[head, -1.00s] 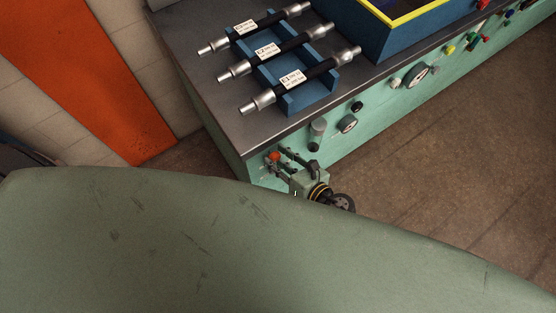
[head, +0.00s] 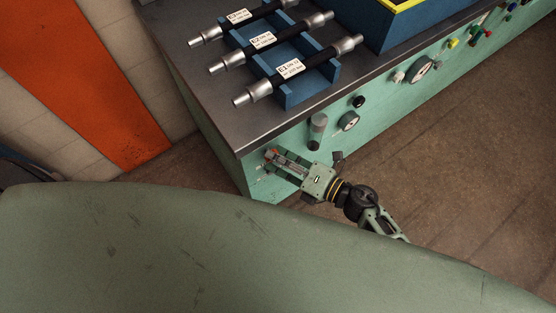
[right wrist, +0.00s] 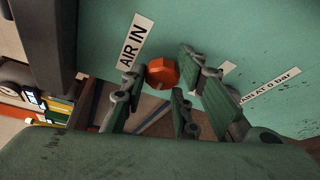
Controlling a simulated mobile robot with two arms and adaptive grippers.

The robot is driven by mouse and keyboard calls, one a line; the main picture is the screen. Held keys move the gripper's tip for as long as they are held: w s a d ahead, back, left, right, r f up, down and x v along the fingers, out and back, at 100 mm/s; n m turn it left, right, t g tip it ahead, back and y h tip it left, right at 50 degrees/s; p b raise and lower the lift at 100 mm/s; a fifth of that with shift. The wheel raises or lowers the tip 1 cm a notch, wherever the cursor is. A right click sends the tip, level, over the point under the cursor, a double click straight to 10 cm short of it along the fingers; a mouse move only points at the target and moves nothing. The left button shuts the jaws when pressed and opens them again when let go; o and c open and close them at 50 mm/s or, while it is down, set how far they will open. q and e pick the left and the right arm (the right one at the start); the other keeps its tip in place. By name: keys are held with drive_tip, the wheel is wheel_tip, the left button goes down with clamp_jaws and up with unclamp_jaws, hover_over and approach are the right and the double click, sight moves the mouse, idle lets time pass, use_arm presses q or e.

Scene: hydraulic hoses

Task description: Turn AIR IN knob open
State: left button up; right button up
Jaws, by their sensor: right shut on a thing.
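The red-orange AIR IN knob (right wrist: 163,73) is on the green panel, beside the white AIR IN label (right wrist: 136,42) in the right wrist view. My right gripper (right wrist: 160,85) has its fingers on both sides of the knob and is shut on it. In the head view my right gripper (head: 273,162) reaches the lower left end of the bench front, and its fingers mostly hide the knob. My left gripper is not in view.
Above the knob, the dark bench top (head: 195,85) carries a blue rack (head: 308,92) with three labelled hoses. A grey cylindrical fitting (head: 317,128) and a gauge (head: 348,121) are on the panel right of my gripper. A second label (right wrist: 265,88) is partly hidden by a finger.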

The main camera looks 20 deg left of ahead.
drive_tip(key=shift+s+a+r+m+y+b, duration=0.1)
drive_tip(key=shift+s+a+m+y+b, duration=0.1)
drive_tip(key=shift+m+y+b, duration=0.15)
drive_tip(key=shift+r, duration=0.15)
drive_tip(key=o, duration=1)
drive_tip(key=shift+d, duration=0.15)
drive_tip(key=v, duration=1.2)
drive_tip(key=shift+w, duration=0.1)
